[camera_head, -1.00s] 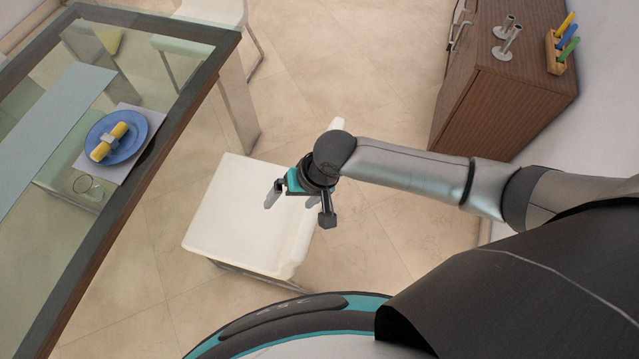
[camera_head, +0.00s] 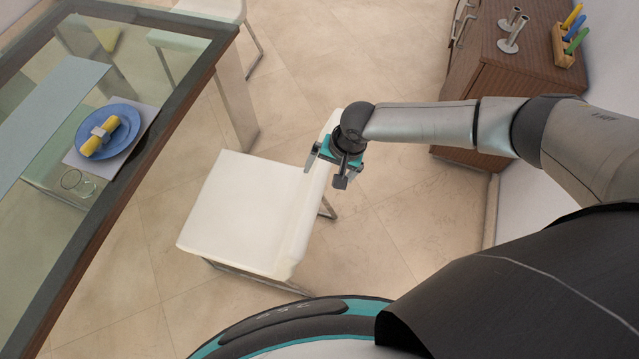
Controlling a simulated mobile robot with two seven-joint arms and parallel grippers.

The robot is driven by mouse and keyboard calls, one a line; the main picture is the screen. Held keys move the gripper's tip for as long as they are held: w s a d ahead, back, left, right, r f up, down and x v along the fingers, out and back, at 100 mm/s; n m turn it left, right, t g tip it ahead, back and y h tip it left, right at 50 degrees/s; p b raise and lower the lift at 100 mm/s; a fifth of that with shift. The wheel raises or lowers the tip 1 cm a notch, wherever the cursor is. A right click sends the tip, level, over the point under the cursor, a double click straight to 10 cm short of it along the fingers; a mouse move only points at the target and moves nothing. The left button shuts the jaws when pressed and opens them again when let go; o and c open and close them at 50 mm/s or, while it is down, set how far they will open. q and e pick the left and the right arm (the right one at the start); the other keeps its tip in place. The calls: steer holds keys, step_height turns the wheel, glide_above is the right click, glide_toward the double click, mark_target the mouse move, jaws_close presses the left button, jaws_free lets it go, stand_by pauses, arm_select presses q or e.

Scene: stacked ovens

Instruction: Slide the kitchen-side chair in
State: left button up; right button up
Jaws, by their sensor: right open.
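The white chair (camera_head: 242,212) stands on the tiled floor, apart from the dining table (camera_head: 122,172) to its left. Its seat faces the table and its backrest (camera_head: 302,217) is on the right side, toward my arm. My right gripper (camera_head: 326,172) is open above the upper part of the backrest, with one finger to each side of it in the picture. I cannot tell whether the fingers touch it. My gripper and wrist hide part of the backrest's far end. My left gripper is not in view.
The glass table top holds a blue plate (camera_head: 122,113) with a yellow napkin and a glass (camera_head: 77,183). Another white chair (camera_head: 211,10) stands at the table's far end. A wooden cabinet (camera_head: 488,95) is at the upper right. Bare floor lies between chair and table.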

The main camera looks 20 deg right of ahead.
mark_target(321, 184)
steer(key=b+x, duration=0.7)
steer(key=x, duration=0.1)
steer(key=shift+a+f, duration=0.1)
steer(key=shift+f, duration=0.15)
steer(key=shift+b+x, duration=0.6)
steer(key=shift+x, duration=0.25)
steer(key=shift+w, duration=0.1)
steer(key=c, duration=0.9)
steer(key=shift+f, duration=0.1)
jaws_close()
